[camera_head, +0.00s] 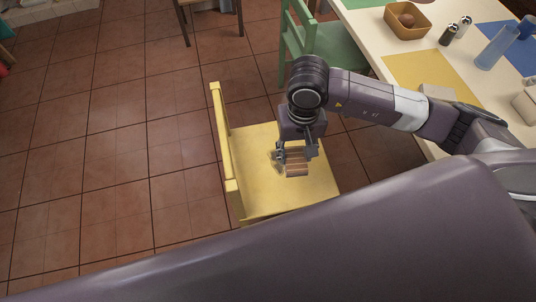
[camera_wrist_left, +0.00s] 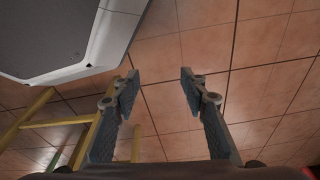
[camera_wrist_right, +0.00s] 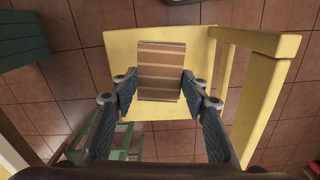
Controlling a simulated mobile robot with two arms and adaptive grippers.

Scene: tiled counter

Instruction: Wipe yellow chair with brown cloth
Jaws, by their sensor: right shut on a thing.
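The yellow chair (camera_head: 265,197) stands on the tiled floor in the head view, its backrest on the left of the seat. My right gripper (camera_head: 297,152) is over the seat, shut on the brown striped cloth (camera_head: 297,170). In the right wrist view the cloth (camera_wrist_right: 160,68) lies flat across the yellow seat (camera_wrist_right: 120,52), between and beyond the fingertips. Whether the cloth touches the seat is hard to tell. My left gripper (camera_wrist_left: 160,80) is open and empty in the left wrist view, above the floor; it is out of sight in the head view.
A table (camera_head: 444,130) with a yellow mat (camera_head: 420,70), a basket (camera_head: 408,27), shakers and a blue glass stands to the right. A green chair (camera_head: 335,50) is behind the yellow one. A wooden chair (camera_head: 187,10) stands at the back. Floor on the left is clear.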

